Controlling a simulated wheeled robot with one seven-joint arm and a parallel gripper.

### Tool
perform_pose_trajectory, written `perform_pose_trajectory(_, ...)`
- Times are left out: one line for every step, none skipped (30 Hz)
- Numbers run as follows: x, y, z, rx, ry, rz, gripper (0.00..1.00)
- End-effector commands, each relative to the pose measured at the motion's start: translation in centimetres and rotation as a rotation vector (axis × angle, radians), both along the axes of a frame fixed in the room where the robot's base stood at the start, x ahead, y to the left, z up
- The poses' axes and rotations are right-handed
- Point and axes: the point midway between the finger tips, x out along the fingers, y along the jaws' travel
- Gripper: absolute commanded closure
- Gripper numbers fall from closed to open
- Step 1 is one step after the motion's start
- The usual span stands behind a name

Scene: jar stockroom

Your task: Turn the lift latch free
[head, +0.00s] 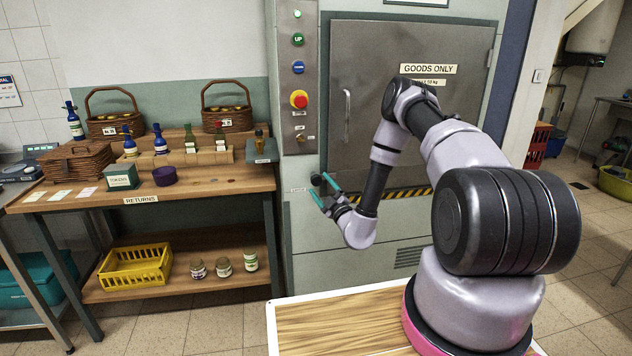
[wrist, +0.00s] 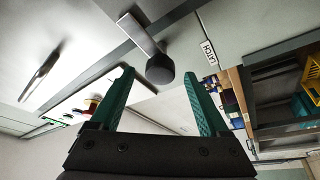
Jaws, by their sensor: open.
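The lift latch shows in the wrist view as a pale flat bar (wrist: 137,33) with a round black knob (wrist: 160,69) at its end. The label LATCH (wrist: 208,53) is beside it. In the head view a dark knob (head: 317,180) shows at the lift front by my gripper. My gripper (head: 323,189) has teal fingers and is open and empty. In the wrist view the knob appears between my fingertips (wrist: 159,76), slightly beyond them. I cannot tell the exact gap in depth. The lift door (head: 390,110) is shut.
A door handle (head: 347,115) and a button panel (head: 299,75) are on the lift. A wooden returns table (head: 225,180) with jars, bottles and baskets stands left. A yellow crate (head: 135,266) is on its lower shelf. The floor between table and lift is narrow.

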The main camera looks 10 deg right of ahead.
Motion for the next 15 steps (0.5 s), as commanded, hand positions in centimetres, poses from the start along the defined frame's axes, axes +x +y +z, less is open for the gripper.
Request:
perform_pose_trajectory(0.8,0.4,0.3,-0.001,-0.003,0.001,0.21)
perform_pose_trajectory(1.3,0.5,0.4,-0.001,-0.003,0.001,0.21)
perform_pose_trajectory(1.8,0.6,0.5,-0.001,-0.003,0.001,0.21)
perform_pose_trajectory(2.1,0.7,0.6,-0.002,-0.003,0.002,0.21)
perform_pose_trajectory(2.4,0.8,0.7,-0.001,-0.003,0.000,0.21)
perform_pose_trajectory(2.8,0.9,0.8,-0.003,-0.002,0.001,0.21)
perform_pose_trajectory(3.0,0.9,0.9,-0.001,-0.002,0.000,0.21)
perform_pose_trajectory(3.2,1.0,0.9,-0.001,-0.001,0.001,0.21)
perform_pose_trajectory(3.4,1.0,0.9,-0.001,-0.001,0.001,0.21)
perform_pose_trajectory(3.5,1.1,0.9,-0.001,0.000,0.000,0.21)
perform_pose_trajectory(3.5,1.1,1.0,-0.001,0.000,0.000,0.21)
perform_pose_trajectory(3.6,1.1,1.0,0.000,0.001,0.000,0.21)
perform_pose_trajectory(3.6,1.1,1.0,0.000,0.001,0.000,0.21)
perform_pose_trajectory(3.6,1.1,1.0,0.000,0.001,0.000,0.21)
perform_pose_trajectory(3.6,1.1,1.0,0.000,0.001,0.000,0.21)
